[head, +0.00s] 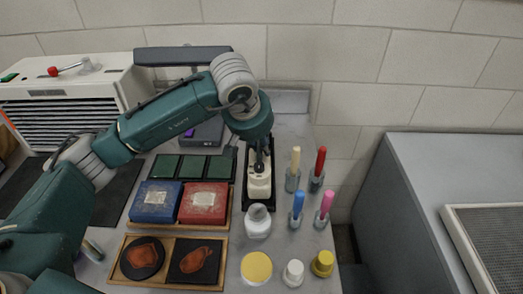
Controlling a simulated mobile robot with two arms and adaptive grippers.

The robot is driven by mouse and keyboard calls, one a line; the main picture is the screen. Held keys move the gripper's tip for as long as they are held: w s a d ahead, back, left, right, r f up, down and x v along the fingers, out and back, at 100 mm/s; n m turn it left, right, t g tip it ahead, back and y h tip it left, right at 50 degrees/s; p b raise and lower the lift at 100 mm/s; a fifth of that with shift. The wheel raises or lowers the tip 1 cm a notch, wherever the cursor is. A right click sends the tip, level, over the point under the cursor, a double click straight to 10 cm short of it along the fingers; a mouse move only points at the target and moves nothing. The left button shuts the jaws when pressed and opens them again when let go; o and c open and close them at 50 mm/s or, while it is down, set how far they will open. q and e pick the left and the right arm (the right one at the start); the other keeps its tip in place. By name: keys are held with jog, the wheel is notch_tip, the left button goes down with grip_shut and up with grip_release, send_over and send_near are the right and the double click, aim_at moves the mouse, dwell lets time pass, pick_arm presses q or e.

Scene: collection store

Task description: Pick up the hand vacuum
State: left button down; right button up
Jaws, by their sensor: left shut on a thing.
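The hand vacuum (260,187) is a cream-white device with dark parts, in a narrow black tray (246,202) towards the right of the bench. My left arm reaches in from the left and bends down over it. My left gripper (259,163) points down at the vacuum's upper part and is shut on it. The wrist hides the far end of the vacuum. I cannot tell whether the vacuum is touching the tray. My right gripper is not in view.
Several handled tools in glass jars (297,210) stand close right of the vacuum. A white jar (258,222) stands just in front. Left are blue (156,203) and red (203,204) boxes. A grey cabinet (410,200) stands right, across a gap. A block wall is behind.

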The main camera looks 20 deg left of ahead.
pick_arm(q)
notch_tip(320, 180, up, 19)
jog(key=b, duration=0.2)
jog(key=shift+b, duration=0.4)
jog(key=shift+f, duration=0.15)
jog(key=c, duration=2.2)
grip_release()
grip_shut()
